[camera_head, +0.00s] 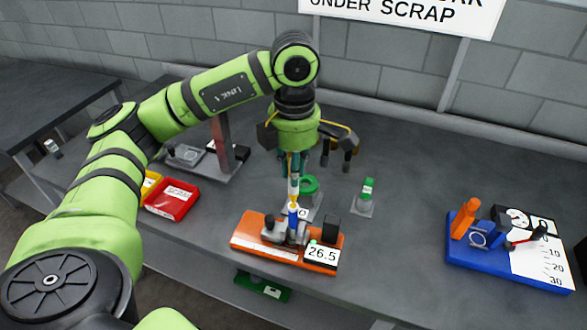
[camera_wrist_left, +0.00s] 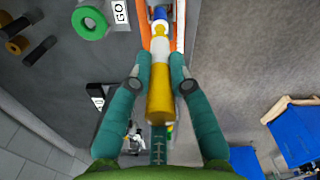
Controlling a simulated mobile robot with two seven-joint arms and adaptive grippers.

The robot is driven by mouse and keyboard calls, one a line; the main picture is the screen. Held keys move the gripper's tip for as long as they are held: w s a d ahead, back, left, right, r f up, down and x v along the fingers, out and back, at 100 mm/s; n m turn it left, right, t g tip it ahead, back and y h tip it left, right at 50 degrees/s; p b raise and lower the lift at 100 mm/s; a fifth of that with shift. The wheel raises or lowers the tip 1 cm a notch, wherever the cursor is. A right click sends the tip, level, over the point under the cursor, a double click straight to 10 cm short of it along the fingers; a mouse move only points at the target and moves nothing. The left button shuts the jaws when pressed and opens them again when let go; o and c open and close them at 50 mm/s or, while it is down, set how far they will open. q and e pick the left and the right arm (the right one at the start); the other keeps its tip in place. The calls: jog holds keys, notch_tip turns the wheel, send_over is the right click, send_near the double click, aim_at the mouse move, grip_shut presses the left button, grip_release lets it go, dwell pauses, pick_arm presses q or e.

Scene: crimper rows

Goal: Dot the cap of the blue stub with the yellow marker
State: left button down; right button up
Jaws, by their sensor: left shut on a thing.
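My left gripper (camera_head: 294,174) points down, its teal fingers shut on the yellow marker (camera_wrist_left: 160,88), which is yellow and white. The marker (camera_head: 294,187) hangs upright, tip down, over the blue stub (camera_head: 292,216). The stub stands upright in the orange-based crimper (camera_head: 262,245) with the 26.5 readout. In the left wrist view, the marker's tip lines up with the blue stub (camera_wrist_left: 160,12), between orange strips. My right gripper is not in view.
A blue fixture (camera_head: 510,264) with a dial is far right; a red bin (camera_head: 172,200) is left. Bare table lies between the crimper and blue fixture.

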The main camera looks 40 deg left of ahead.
pick_arm(q)
jog(key=shift+r+p, duration=1.65)
jog(key=shift+r, duration=1.3)
jog(key=shift+f, duration=0.1)
jog(key=shift+d+f+m, duration=0.25)
jog(key=shift+f+m, duration=0.2)
jog(key=shift+m, duration=0.15)
jog(key=s+d+f+m+b, duration=0.2)
jog(key=f+m, duration=0.5)
jog(key=m, duration=0.5)
jog(key=s+d+f+m+b, duration=0.1)
jog(key=d+f+m+b, duration=0.3)
jog(key=m, duration=0.8)
jog(key=shift+s+d+f+m, duration=0.4)
jog(key=shift+d+f, duration=0.7)
jog(key=shift+f, duration=0.25)
